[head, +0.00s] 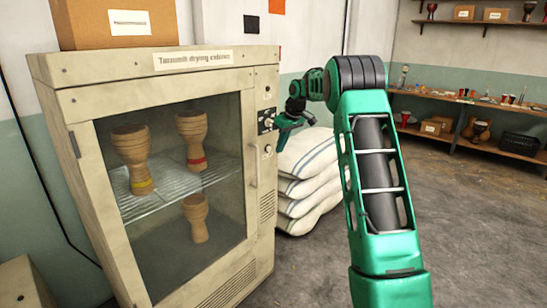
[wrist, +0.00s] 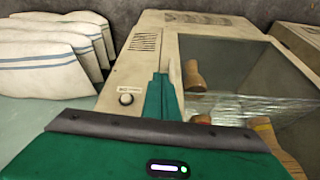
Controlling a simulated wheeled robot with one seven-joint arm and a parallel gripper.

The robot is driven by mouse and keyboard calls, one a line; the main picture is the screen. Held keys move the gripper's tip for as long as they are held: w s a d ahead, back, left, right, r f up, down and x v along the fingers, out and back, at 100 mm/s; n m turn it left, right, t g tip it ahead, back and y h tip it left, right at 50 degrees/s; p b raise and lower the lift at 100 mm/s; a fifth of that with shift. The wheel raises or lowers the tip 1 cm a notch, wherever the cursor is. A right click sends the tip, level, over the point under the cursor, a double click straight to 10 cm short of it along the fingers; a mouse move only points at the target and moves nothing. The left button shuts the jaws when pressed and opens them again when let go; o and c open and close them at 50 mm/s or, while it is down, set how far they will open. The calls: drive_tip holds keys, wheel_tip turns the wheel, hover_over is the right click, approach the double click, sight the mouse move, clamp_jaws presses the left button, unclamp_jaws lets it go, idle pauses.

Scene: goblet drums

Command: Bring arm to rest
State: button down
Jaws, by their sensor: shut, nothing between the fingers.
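My arm reaches up and forward in the head view, with my gripper (head: 276,124) beside the control panel at the right front edge of the drying cabinet (head: 262,225). The gripper is shut and empty. Whether it touches the panel I cannot tell.
The cabinet's glass door looks closed, with yellow-banded (head: 132,150) and red-banded (head: 191,135) goblet drums on a wire shelf and another drum (head: 196,215) lower. Stacked sacks (head: 310,165) stand behind my gripper. Wall shelves (head: 480,140) stand at right; floor between is clear.

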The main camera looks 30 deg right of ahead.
drive_tip(key=v, duration=0.4)
drive_tip(key=shift+r, duration=0.15)
drive_tip(key=shift+s, duration=0.15)
drive_tip(key=s+a+r+m+g, duration=0.1)
drive_tip(key=s+a, duration=0.1)
drive_tip(key=s, duration=0.4)
drive_tip(key=s+a+r+m, duration=0.1)
drive_tip(key=s+r+m, duration=0.1)
drive_tip(key=s, duration=0.4)
drive_tip(key=s+a+f+m+g, duration=0.1)
drive_tip(key=s+a+f+m, duration=0.1)
drive_tip(key=s, duration=1.2)
drive_tip(key=s+a+f+m+g, duration=0.1)
drive_tip(key=s+a+f, duration=0.3)
drive_tip(key=s, duration=1)
drive_tip(key=s+a+f+m+g+h, duration=0.1)
drive_tip(key=s+a+f+m, duration=0.2)
drive_tip(key=s, duration=1.2)
drive_tip(key=shift+a+f, duration=0.45)
drive_tip(key=shift+a, duration=0.05)
